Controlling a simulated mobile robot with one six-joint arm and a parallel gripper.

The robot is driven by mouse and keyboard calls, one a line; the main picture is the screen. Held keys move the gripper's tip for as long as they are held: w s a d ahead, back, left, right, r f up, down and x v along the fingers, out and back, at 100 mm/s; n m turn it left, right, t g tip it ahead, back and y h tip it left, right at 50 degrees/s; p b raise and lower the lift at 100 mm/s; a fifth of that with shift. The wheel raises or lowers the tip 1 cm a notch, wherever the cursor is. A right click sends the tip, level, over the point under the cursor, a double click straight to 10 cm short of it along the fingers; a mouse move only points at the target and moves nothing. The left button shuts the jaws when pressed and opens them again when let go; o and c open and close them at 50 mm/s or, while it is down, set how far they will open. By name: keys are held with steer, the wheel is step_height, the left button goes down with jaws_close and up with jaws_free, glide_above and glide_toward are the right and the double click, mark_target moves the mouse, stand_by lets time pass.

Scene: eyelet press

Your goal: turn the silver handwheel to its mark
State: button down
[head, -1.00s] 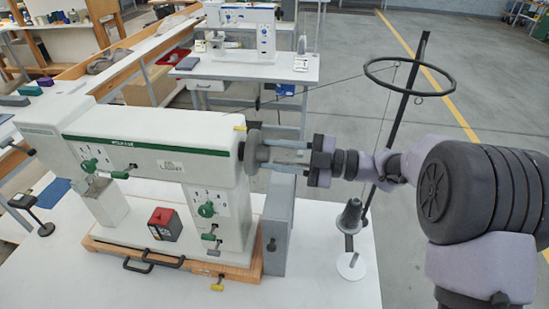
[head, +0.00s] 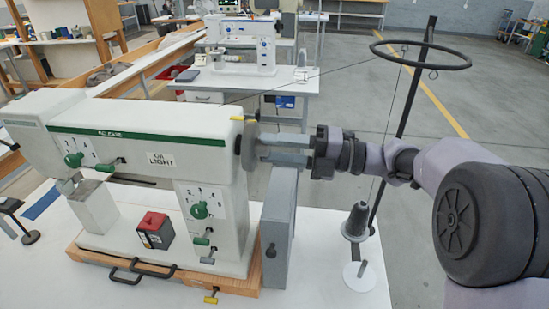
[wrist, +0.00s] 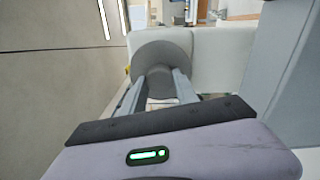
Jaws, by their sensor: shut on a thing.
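The silver handwheel (head: 248,147) is a grey disc on the right end of the white and green machine (head: 140,125). My gripper (head: 262,147) reaches it from the right, with its two grey fingers level and shut on the wheel's hub. In the wrist view the handwheel (wrist: 162,72) shows as a round grey disc, with my fingers (wrist: 160,85) reaching to its middle. A small yellow pointer (head: 243,118) sits on the machine just above the wheel. Any mark on the wheel itself is too small to make out.
A grey upright housing (head: 279,225) stands just below my fingers. A thread stand with a black ring (head: 420,55) and a dark cone (head: 356,220) stands to the right, near my arm. A red-topped box (head: 155,229) sits on the machine's bed.

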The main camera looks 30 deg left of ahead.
steer(key=shift+f+n+b, duration=0.1)
steer(key=shift+n+b, duration=1.1)
steer(key=shift+n, duration=0.3)
steer(key=c, duration=0.9)
jaws_free()
steer(key=shift+c, duration=0.2)
steer(key=shift+d, duration=0.1)
steer(key=p+v, duration=0.6)
steer(key=v, duration=1.1)
steer(key=shift+w, duration=0.2)
steer(key=shift+d, duration=0.1)
